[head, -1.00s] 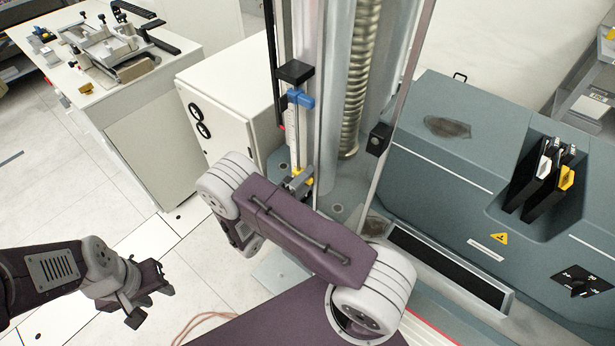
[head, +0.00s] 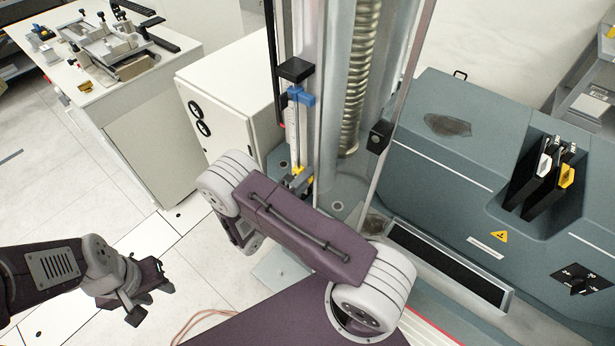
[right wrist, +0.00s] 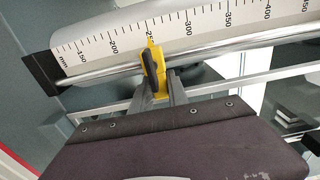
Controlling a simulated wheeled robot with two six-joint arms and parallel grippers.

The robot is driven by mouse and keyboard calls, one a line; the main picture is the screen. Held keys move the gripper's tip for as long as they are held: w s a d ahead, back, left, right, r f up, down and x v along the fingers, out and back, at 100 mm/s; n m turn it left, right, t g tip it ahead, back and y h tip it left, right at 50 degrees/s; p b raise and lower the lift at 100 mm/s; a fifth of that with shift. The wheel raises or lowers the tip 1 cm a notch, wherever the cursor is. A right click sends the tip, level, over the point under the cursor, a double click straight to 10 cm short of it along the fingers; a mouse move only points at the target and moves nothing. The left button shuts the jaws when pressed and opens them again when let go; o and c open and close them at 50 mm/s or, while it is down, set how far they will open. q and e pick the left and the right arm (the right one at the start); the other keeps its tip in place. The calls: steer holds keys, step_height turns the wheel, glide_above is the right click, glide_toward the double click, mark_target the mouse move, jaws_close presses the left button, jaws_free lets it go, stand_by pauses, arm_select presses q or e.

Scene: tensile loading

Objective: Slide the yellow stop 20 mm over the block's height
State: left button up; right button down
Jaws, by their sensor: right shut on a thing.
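The yellow stop (head: 298,171) sits low on the upright rod beside the scale on the machine's column. In the right wrist view the yellow stop (right wrist: 152,62) is on the bright rod, close to the 250 mark of the scale (right wrist: 190,30), partly covering that number. My right gripper (right wrist: 161,84) is shut on the stop, its grey fingers reaching it from below in that view. My right arm hides part of the area around it in the head view. My left gripper (head: 146,290) hangs empty over the floor at lower left, its jaws apart. I cannot identify the block.
A blue clamp (head: 302,97) is higher on the rod, under a black bracket (head: 296,69). A ribbed screw cover (head: 358,85) stands right of the scale. A white cabinet (head: 225,110) is to the left, with a bench (head: 150,85) carrying fixtures behind. The grey machine base (head: 470,190) fills the right.

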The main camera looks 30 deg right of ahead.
stand_by(0.8)
step_height(320, 180, down, 10)
steer(key=b, duration=0.7)
steer(key=c, duration=1.3)
jaws_free()
steer(key=shift+a, duration=0.15)
steer(key=b+v, duration=0.1)
steer(key=v, duration=0.8)
steer(key=shift+s+b, duration=0.1)
steer(key=shift+b, duration=0.2)
